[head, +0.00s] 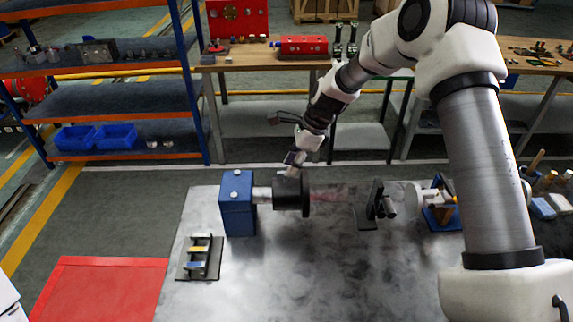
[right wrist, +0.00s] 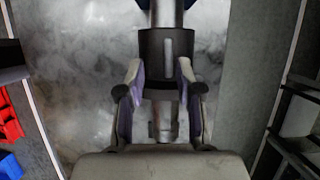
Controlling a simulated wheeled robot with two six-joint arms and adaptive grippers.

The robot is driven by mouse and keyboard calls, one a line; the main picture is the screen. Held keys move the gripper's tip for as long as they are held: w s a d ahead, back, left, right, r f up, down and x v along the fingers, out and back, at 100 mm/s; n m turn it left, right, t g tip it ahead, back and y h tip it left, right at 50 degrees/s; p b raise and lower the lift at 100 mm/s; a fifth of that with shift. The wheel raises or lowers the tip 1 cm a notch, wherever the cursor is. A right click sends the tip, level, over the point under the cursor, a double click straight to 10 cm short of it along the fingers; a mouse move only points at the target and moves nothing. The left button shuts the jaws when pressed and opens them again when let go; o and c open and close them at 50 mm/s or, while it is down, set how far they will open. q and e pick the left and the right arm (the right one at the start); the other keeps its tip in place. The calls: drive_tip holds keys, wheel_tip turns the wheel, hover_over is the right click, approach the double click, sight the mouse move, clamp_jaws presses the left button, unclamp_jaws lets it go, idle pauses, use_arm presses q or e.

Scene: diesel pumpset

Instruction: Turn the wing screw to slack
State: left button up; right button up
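A blue block (head: 237,204) on the metal table carries a short shaft (head: 262,194) with a black cylinder and disc (head: 293,196) at its right end. My right gripper (head: 292,170) reaches down to the top of the black cylinder. In the right wrist view the gripper (right wrist: 160,72) has its fingers spread, with the black cylinder (right wrist: 152,48) between and beyond them. Whether the fingers touch it I cannot tell. I cannot make out the wing screw for sure; it may be hidden by the gripper. My left gripper is not in view.
A black bracket (head: 376,203) stands right of the cylinder, with a faint red line between them. A small rack (head: 199,258) of coloured pieces is at the table's left. A red mat (head: 100,290) lies on the floor. The front middle of the metal table (head: 300,290) is clear.

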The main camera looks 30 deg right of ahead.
drive_tip(key=f, duration=0.1)
drive_tip(key=w+f, duration=0.2)
drive_tip(key=shift+a+f, duration=0.2)
drive_tip(key=shift+a, duration=0.05)
drive_tip(key=shift+s+a+r, duration=0.1)
drive_tip(key=shift+s+r, duration=0.05)
drive_tip(key=shift+s, duration=0.05)
drive_tip(key=shift+s+r, duration=0.15)
drive_tip(key=shift+s, duration=0.1)
clamp_jaws()
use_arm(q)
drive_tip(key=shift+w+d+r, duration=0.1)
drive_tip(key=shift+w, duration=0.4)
use_arm(e)
drive_tip(key=shift+w, duration=0.1)
